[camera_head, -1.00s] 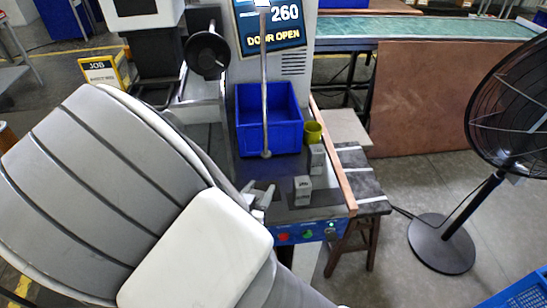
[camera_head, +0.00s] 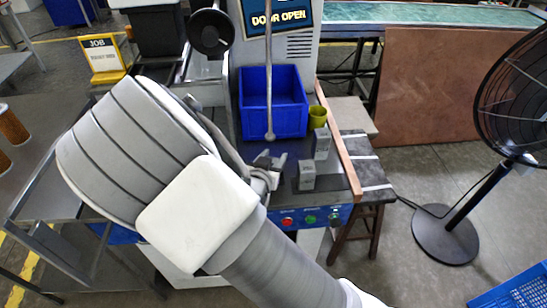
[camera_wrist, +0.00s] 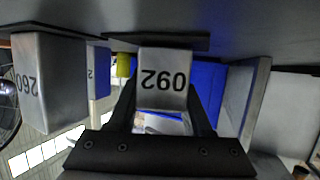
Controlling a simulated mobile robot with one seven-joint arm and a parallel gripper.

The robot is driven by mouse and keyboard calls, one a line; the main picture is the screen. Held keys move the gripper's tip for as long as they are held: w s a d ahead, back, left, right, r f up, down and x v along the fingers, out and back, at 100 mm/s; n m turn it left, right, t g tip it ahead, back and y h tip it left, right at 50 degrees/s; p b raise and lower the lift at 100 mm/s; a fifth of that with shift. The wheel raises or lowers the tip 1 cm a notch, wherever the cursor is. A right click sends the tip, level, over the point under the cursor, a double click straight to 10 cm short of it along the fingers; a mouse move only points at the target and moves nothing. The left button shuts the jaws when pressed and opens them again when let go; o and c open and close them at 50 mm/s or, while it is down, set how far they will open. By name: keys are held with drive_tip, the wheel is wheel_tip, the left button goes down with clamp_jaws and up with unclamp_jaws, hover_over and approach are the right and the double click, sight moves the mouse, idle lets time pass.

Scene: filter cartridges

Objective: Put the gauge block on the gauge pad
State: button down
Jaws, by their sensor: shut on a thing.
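My gripper (camera_wrist: 162,112) is shut on a grey gauge block (camera_wrist: 163,80), marked with digits that look like 260 upside down. In the upside-down wrist view, a thin dark plate, seemingly the gauge pad (camera_wrist: 188,40), shows at the block's lower end; whether they touch I cannot tell. In the head view my gripper (camera_head: 268,163) is left of two standing grey blocks, a front one (camera_head: 307,176) and a rear one (camera_head: 321,145). The front block also shows large in the wrist view (camera_wrist: 46,85). The arm hides most of the held block in the head view.
A blue bin (camera_head: 273,120) stands behind the blocks, with a yellow-green mug (camera_head: 317,115) beside it. A thin upright rod (camera_head: 268,75) rises behind my gripper. A wooden strip (camera_head: 341,150) edges the work surface on the right. A fan (camera_head: 445,235) stands farther right.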

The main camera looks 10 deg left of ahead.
drive_tip(key=shift+f, duration=0.2)
drive_tip(key=shift+c, duration=1.6)
unclamp_jaws()
drive_tip(key=shift+r, duration=0.15)
